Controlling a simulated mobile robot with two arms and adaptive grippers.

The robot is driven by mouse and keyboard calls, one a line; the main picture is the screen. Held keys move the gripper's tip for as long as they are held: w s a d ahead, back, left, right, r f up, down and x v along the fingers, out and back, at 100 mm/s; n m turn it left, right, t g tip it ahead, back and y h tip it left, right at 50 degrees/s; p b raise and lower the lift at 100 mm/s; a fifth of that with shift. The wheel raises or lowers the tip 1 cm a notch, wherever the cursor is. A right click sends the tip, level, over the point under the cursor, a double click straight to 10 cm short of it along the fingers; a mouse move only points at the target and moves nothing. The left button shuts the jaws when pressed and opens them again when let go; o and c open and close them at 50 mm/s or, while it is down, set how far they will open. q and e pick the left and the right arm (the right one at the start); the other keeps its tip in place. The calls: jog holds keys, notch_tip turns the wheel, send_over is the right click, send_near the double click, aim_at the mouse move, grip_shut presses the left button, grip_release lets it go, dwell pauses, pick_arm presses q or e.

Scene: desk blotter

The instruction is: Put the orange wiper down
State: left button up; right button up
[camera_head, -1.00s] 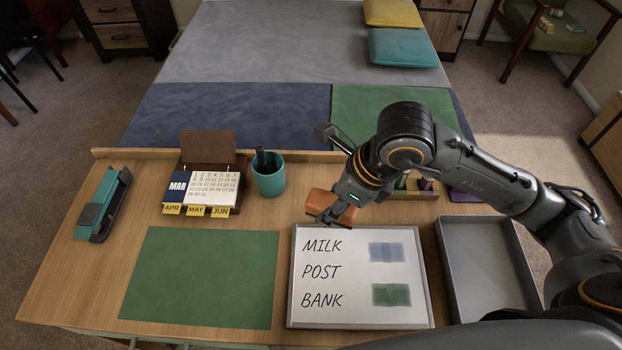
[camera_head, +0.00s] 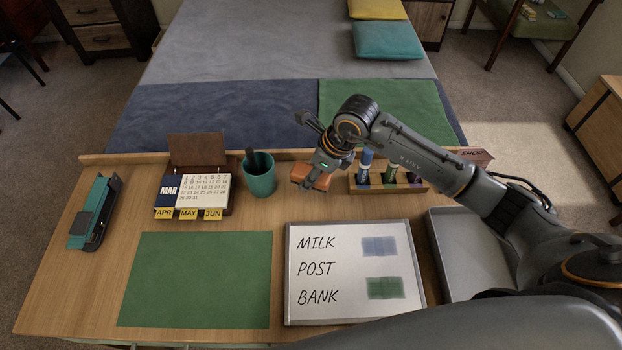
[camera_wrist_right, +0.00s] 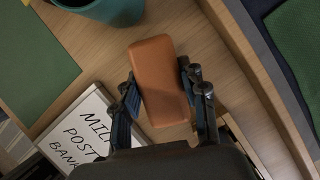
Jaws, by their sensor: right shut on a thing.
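The orange wiper (camera_head: 311,176) is a rounded block at the back of the desk, between the teal cup and the marker rack. My right gripper (camera_head: 322,170) is shut on it. In the right wrist view the wiper (camera_wrist_right: 158,82) sits between the two fingers of my right gripper (camera_wrist_right: 160,95), with bare wood around it. I cannot tell whether its underside touches the desk. My left gripper is not in view.
The teal cup (camera_head: 260,178) stands left of the wiper and the marker rack (camera_head: 400,187) right of it. The whiteboard (camera_head: 330,262) lies in front, with a grey tray (camera_head: 465,270) to its right. A green mat (camera_head: 195,280) lies to the left.

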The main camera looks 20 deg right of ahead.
jog(key=f, duration=0.1)
jog(key=f+p, duration=0.1)
jog(key=f, duration=0.1)
jog(key=shift+w+f, duration=0.2)
jog(key=shift+f, duration=0.05)
jog(key=shift+f, duration=0.1)
jog(key=shift+f+b, duration=0.3)
jog(key=shift+b, duration=0.15)
jog(key=o, duration=1)
jog(key=shift+s+r, duration=0.1)
jog(key=shift+o, duration=0.5)
jog(key=shift+r, duration=0.1)
